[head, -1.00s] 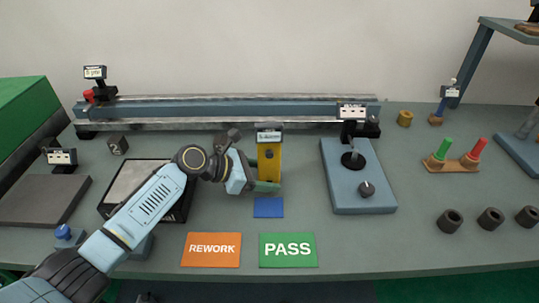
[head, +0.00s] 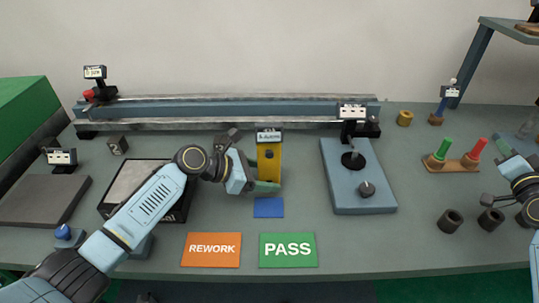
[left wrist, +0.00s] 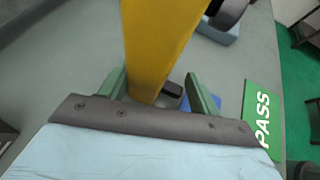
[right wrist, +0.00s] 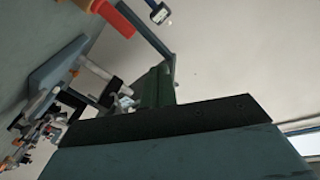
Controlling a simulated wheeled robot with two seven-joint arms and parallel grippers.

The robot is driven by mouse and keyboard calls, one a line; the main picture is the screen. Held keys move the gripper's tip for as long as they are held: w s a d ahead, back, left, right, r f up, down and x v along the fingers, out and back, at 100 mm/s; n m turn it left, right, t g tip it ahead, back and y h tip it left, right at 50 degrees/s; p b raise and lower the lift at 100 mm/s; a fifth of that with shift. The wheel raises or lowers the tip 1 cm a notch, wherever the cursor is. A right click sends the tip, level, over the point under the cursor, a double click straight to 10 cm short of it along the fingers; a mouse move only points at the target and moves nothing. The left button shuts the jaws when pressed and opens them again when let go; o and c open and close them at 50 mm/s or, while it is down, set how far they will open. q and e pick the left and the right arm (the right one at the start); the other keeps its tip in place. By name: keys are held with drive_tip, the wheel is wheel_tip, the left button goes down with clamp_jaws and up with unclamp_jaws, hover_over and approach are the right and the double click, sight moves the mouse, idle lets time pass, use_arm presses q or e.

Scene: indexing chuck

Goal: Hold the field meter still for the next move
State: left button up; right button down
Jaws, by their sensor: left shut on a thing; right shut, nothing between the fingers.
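The field meter (head: 269,160) is a yellow upright body with a small dark-framed display (head: 269,136) on top, at mid-table behind the blue square (head: 268,208). My left gripper (head: 265,187) is shut on its lower part. In the left wrist view the yellow body (left wrist: 155,45) stands between my green fingers (left wrist: 160,92). I cannot tell whether its base touches the table. My right gripper (head: 508,155) is shut and empty at the right side of the head view; its green fingers (right wrist: 158,88) are together in the right wrist view.
Orange REWORK (head: 211,250) and green PASS (head: 288,250) cards lie in front. A blue-grey block with knobs (head: 350,195) stands right of the meter. A long rail (head: 230,110) runs behind. Dark cylinders (head: 451,220) and a peg stand (head: 452,165) are near my right arm.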

drive_tip(key=w+a+r+n+y, duration=0.15)
drive_tip(key=a+n+y, duration=0.4)
drive_tip(key=a, duration=0.85)
drive_tip(key=n+g+y, duration=0.5)
drive_tip(key=g+y, duration=0.2)
drive_tip(key=y, duration=0.3)
approach(269, 155)
drive_tip(key=s+a+f, duration=0.1)
drive_tip(key=s+a, duration=0.4)
drive_tip(key=s, duration=0.1)
drive_tip(key=shift+s+a+f, duration=0.2)
drive_tip(key=shift+a+f, duration=0.05)
drive_tip(key=shift+f, duration=0.15)
drive_tip(key=shift+w, duration=0.1)
drive_tip(key=w, duration=0.8)
drive_tip(key=shift+w+a, duration=0.15)
drive_tip(key=shift+w, duration=0.2)
drive_tip(key=shift+w, duration=0.4)
